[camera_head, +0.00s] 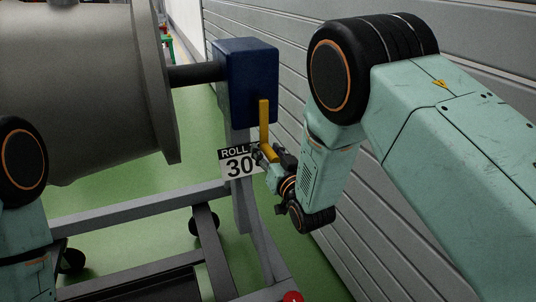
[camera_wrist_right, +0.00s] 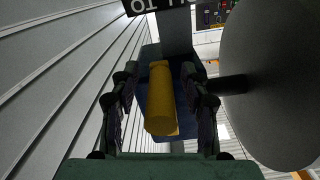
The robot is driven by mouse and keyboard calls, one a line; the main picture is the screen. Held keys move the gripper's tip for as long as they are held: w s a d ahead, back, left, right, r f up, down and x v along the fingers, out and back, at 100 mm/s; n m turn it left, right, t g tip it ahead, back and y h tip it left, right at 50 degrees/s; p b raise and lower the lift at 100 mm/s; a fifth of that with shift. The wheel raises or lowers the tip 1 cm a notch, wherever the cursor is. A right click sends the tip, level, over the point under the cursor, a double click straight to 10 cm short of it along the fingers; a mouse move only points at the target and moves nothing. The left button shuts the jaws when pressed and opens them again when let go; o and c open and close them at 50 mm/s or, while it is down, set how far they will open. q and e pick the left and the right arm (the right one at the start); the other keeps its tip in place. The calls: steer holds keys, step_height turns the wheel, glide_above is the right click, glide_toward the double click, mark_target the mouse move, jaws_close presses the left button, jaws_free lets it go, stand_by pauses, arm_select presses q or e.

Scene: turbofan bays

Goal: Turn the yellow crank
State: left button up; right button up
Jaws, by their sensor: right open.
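The yellow crank (camera_head: 264,122) hangs down from the blue box (camera_head: 246,78) on the stand's upright post. In the right wrist view the crank's thick yellow handle (camera_wrist_right: 161,98) points toward the camera. My right gripper (camera_head: 266,155) is at the crank's lower end, and its fingers partly hide the handle in the head view. In the right wrist view the right gripper (camera_wrist_right: 158,90) is open, with a finger on each side of the handle. A gap shows on the left; the right finger is closer, and I cannot tell if it touches. My left gripper is out of view.
A sign reading ROLL 30 (camera_head: 238,162) is beside the gripper. A large grey engine casing (camera_head: 80,90) joins the blue box by a dark shaft (camera_head: 195,74). A ribbed grey wall (camera_head: 295,95) runs close behind the right arm. Grey stand rails (camera_head: 140,208) cross below over green floor.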

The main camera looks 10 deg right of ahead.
steer(key=shift+w+a, duration=0.15)
steer(key=shift+r, duration=0.15)
steer(key=shift+c, duration=0.4)
steer(key=c, duration=0.5)
jaws_close()
